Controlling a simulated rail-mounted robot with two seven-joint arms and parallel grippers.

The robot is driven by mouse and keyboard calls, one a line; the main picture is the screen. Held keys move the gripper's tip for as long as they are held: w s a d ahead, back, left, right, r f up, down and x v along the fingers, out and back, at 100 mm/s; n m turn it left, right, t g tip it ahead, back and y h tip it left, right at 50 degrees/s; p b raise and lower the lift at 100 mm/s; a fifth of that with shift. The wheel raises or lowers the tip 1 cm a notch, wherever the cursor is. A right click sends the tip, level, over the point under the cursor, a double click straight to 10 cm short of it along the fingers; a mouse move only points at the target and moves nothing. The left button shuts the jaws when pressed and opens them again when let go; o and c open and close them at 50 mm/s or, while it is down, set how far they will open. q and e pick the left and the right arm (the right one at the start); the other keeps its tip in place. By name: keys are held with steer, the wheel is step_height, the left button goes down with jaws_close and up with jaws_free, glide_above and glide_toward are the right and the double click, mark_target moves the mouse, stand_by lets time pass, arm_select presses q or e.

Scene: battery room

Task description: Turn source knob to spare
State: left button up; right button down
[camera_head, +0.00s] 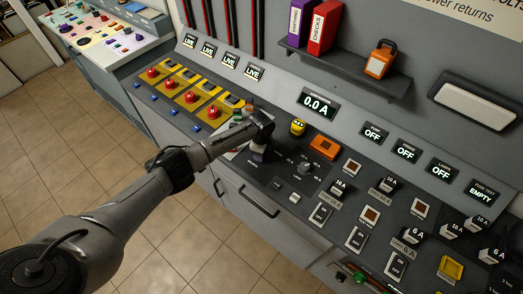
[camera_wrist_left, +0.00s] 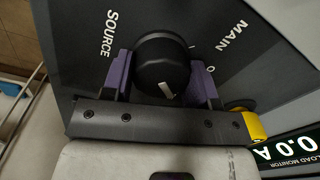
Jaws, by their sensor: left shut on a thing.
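The source knob (camera_wrist_left: 163,60) is a round black knob in the left wrist view, on a dark panel face printed SOURCE and MAIN, with a 0 mark beside it. A short white mark on the knob sits at its lower edge in that view. My left gripper (camera_wrist_left: 162,80) has its purple-padded fingers on both sides of the knob and is shut on it. In the head view my left gripper (camera_head: 258,153) is down at the console; it hides most of the knob. A SPARE label cannot be seen. My right gripper is not in view.
A yellow knob (camera_head: 298,127) stands close to the right of my gripper. Red buttons on yellow plates (camera_head: 190,97) lie to the left. Right of it are switches and a load display (camera_head: 318,104) reading 0.0 A. A shelf (camera_head: 345,67) with binders is above.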

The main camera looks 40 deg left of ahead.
arm_select(q)
steer(key=shift+d+r+m, duration=0.1)
steer(key=shift+m, duration=0.5)
steer(key=o, duration=0.9)
steer(key=shift+r, duration=0.25)
steer(key=r+p, duration=0.1)
steer(key=r, duration=1.2)
steer(key=shift+s+r+p, duration=0.1)
steer(key=shift+s+p, duration=0.1)
steer(key=shift+p, duration=0.1)
